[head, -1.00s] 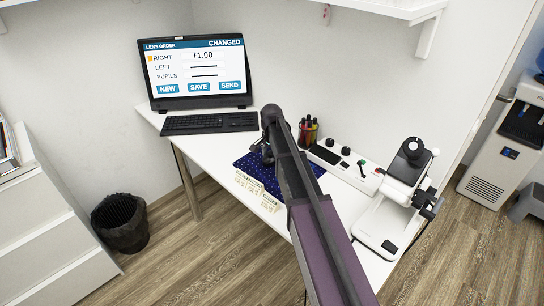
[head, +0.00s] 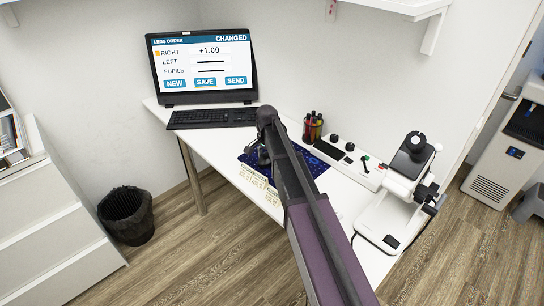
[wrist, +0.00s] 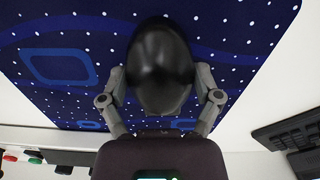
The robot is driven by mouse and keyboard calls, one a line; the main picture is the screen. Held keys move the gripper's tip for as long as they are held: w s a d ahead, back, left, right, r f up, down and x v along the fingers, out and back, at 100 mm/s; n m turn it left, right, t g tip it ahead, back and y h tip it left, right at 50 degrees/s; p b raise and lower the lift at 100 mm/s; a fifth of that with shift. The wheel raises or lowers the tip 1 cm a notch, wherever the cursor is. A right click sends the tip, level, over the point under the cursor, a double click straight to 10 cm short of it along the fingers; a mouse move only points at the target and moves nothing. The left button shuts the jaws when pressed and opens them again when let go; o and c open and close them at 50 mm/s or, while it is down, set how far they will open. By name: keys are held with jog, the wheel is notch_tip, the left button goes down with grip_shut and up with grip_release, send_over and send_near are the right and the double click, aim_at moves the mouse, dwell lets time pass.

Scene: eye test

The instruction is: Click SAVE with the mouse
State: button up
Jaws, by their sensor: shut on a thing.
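The screen (head: 203,66) shows LENS ORDER, CHANGED and +1.00 at RIGHT, with the buttons NEW, SAVE (head: 205,82) and SEND. A small mark, which looks like the pointer, overlaps the SAVE lettering. The black mouse (wrist: 160,65) lies on the blue dotted mouse pad (wrist: 60,68). My gripper (wrist: 160,76) has a grey finger against each side of the mouse and is shut on it. In the head view my gripper (head: 263,156) is over the pad (head: 302,163), mostly hidden by my arm, and the mouse cannot be made out.
The keyboard (head: 212,117) lies before the screen. A pen cup (head: 312,128), a white control box (head: 350,162) and a white optical instrument (head: 405,185) stand right of the pad. A black bin (head: 126,214) is on the floor. Some bare pad shows around the mouse.

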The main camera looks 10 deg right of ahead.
jog(key=shift+s+a, duration=0.15)
jog(key=shift+a, duration=0.05)
jog(key=o, duration=1)
jog(key=shift+c, duration=0.2)
jog(key=shift+r, duration=0.1)
